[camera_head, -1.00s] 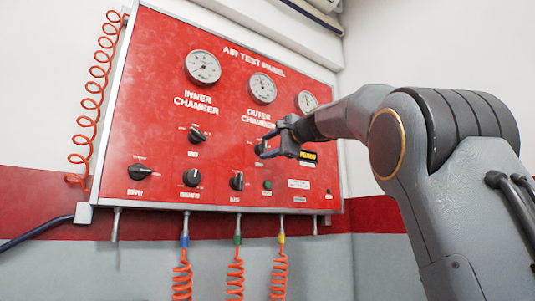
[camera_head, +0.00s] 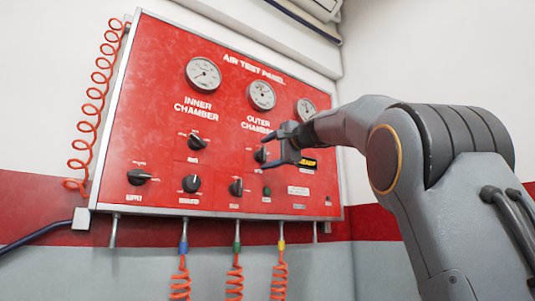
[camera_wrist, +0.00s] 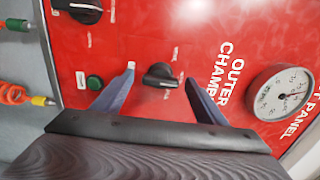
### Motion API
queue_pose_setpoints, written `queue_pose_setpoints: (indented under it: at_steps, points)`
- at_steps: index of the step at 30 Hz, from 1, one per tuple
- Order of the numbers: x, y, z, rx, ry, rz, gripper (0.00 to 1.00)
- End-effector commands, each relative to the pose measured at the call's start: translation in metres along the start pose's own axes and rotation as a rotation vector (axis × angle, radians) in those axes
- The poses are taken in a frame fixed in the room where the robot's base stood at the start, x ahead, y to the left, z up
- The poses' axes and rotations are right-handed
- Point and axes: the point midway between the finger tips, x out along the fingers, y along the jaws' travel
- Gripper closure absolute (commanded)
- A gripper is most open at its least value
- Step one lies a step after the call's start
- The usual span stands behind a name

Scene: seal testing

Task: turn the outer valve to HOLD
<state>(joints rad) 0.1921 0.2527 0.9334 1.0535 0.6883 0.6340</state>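The outer valve is a black knob (camera_head: 260,155) on the red air test panel (camera_head: 150,110), below the OUTER CHAMBER gauge (camera_head: 261,95). It also shows in the wrist view (camera_wrist: 160,75), with its grip bar lying roughly sideways there. My gripper (camera_head: 268,152) is open and empty in front of it. In the wrist view the two fingertips (camera_wrist: 160,76) stand on either side of the knob, with red panel showing between each finger and the knob. The small position labels around the knob are too blurred to read.
A green button (camera_wrist: 95,83) and another black knob (camera_wrist: 80,10) lie near my fingers. Another knob (camera_head: 197,141) sits under the inner chamber gauge (camera_head: 203,74). Several knobs line the lower panel. Orange coiled hoses (camera_head: 236,275) hang below.

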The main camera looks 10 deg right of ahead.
Motion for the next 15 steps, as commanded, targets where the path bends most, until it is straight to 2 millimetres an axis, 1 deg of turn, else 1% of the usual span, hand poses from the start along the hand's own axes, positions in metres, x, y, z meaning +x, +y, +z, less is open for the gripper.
queue_pose_setpoints:
  at_steps: [8,11,15]
  points:
    - [-0.002,-0.001,0.000,0.000,0.000,-0.002,0.34]
    - [-0.011,-0.001,0.000,-0.002,0.001,-0.003,0.34]
    - [-0.033,0.001,-0.001,-0.002,0.003,-0.003,0.34]
